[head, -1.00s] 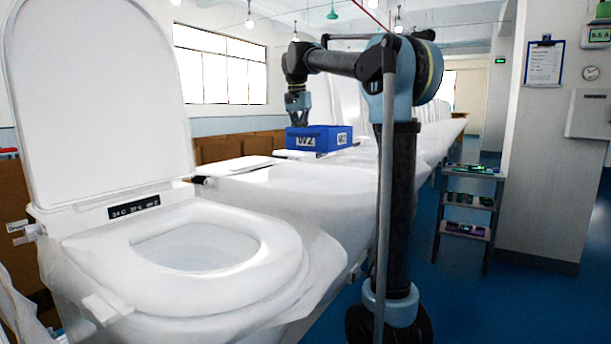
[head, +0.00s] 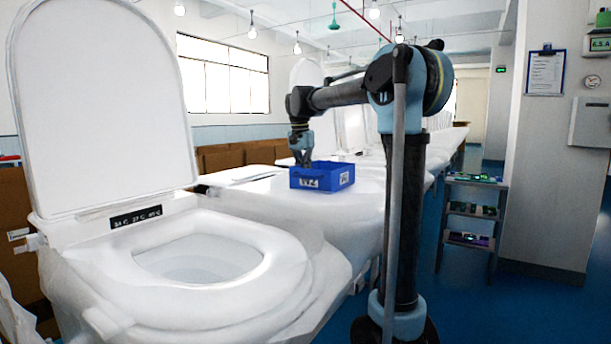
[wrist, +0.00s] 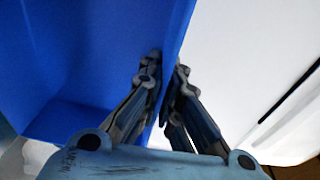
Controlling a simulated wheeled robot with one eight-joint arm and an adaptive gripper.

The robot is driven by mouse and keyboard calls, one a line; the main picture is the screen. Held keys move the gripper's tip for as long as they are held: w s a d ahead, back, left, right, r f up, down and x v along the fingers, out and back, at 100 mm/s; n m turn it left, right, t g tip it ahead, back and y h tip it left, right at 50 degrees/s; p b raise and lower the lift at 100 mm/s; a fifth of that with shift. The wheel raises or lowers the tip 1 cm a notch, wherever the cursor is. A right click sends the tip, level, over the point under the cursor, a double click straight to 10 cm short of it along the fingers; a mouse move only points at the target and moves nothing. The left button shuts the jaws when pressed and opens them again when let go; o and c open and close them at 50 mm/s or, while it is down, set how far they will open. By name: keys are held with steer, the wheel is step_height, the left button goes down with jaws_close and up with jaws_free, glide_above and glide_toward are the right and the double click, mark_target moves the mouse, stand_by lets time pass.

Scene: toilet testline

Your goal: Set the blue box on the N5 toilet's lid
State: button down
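The blue box (head: 321,177) is open-topped with white labels on its sides. It is level, at or just above the white surface of the second toilet (head: 262,205); I cannot tell whether it touches. My gripper (head: 302,163) points down at the box's left rear wall. In the wrist view my gripper (wrist: 168,68) has one finger on each side of the blue wall (wrist: 175,30), closed on it. The box's inside (wrist: 80,60) shows on the left there. I cannot read an N5 mark on any toilet.
The nearest toilet has its lid (head: 100,110) raised and its seat (head: 190,255) exposed. More white toilets stretch in a row behind. A small shelf rack (head: 470,210) stands to the right on open blue floor (head: 520,310).

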steer(key=c, duration=1.8)
jaws_free()
steer(key=r, duration=0.8)
steer(key=s+a+r, duration=0.1)
steer(key=r, duration=0.3)
steer(key=shift+s, duration=0.1)
